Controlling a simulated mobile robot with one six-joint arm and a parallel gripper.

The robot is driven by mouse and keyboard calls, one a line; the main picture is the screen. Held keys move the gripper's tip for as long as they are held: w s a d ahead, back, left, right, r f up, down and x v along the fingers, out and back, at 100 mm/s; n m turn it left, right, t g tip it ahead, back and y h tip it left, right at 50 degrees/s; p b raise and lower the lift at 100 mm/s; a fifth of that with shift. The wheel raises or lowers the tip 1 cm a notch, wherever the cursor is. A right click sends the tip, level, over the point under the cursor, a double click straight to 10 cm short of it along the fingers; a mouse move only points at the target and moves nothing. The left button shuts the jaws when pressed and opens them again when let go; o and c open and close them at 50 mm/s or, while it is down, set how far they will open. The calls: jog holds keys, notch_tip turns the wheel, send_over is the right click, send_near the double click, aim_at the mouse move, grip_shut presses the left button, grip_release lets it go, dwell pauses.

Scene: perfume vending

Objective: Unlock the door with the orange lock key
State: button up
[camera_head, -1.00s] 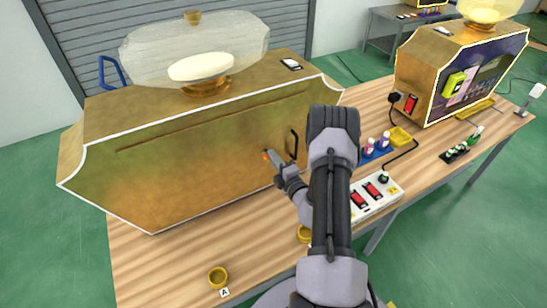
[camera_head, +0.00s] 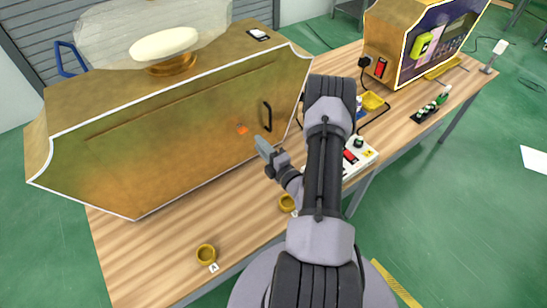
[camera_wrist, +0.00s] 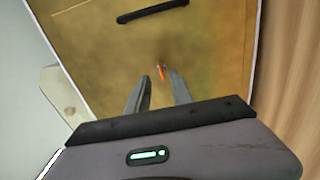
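The orange lock key (camera_head: 241,128) sits on the front door (camera_head: 180,150) of the large gold machine, left of the black door handle (camera_head: 267,116). In the wrist view the key (camera_wrist: 161,71) is a small orange piece just beyond my fingertips, and the handle (camera_wrist: 152,11) is near the top edge. My gripper (camera_head: 261,145) is in front of the door, a little right of and below the key. The wrist view shows my gripper (camera_wrist: 160,78) with its two fingers apart and nothing held between them. The door looks shut.
A second gold machine (camera_head: 420,45) stands at the back right.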

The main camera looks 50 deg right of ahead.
jog(key=v, duration=0.9)
jog(key=shift+s, duration=0.35)
